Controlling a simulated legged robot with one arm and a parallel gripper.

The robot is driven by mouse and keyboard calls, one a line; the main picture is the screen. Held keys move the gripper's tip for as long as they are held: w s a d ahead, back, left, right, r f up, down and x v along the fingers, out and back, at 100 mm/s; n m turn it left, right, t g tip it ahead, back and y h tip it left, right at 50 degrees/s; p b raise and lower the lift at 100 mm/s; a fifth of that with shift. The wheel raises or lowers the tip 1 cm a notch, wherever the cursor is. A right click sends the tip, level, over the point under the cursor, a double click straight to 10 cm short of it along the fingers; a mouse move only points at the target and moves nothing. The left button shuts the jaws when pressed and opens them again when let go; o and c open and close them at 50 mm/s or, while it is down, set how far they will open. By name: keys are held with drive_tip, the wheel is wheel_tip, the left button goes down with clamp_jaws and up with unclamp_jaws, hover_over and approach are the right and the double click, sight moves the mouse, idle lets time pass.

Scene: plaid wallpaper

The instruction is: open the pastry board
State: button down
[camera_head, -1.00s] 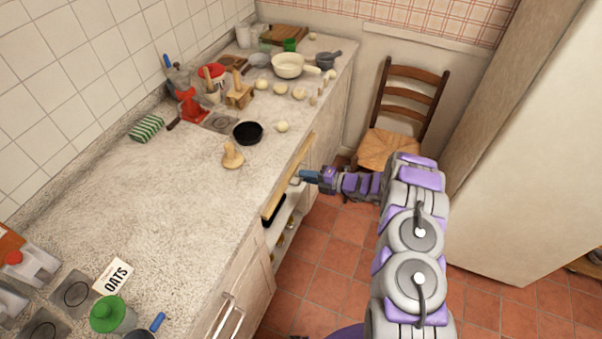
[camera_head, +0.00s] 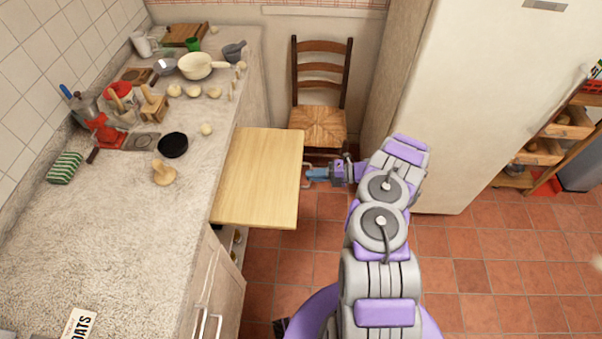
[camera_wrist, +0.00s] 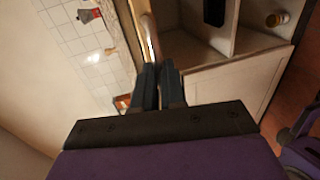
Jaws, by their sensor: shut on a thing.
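The pastry board (camera_head: 258,178) is a flat light-wood panel. It sticks out from under the counter edge over the floor, with a wide stretch of its top showing. A pale handle (camera_head: 305,175) is on its outer edge. My gripper (camera_head: 312,174) is at that edge, shut on the handle. In the wrist view my two dark fingers (camera_wrist: 158,82) are close together at the lower end of the pale handle (camera_wrist: 148,30). The exact contact is partly hidden by the fingers.
The stone counter (camera_head: 110,240) runs along the left, with a black bowl (camera_head: 173,145) and other kitchenware on it. A wooden chair (camera_head: 318,110) stands just beyond the board. A tall pale fridge (camera_head: 475,100) is at the right. Tiled floor (camera_head: 480,265) is clear in front.

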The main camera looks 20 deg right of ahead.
drive_tip(key=shift+s+d+f, duration=0.2)
drive_tip(key=shift+s+d, duration=0.05)
drive_tip(key=shift+d, duration=0.05)
drive_tip(key=c, duration=1.2)
unclamp_jaws()
drive_tip(key=shift+w, duration=0.1)
drive_tip(key=shift+r, duration=0.1)
drive_tip(key=shift+d, duration=0.1)
drive_tip(key=p+v, duration=0.1)
drive_tip(key=v, duration=1.6)
drive_tip(key=shift+d+p, duration=0.2)
drive_tip(key=shift+p, duration=0.15)
drive_tip(key=shift+w, duration=0.1)
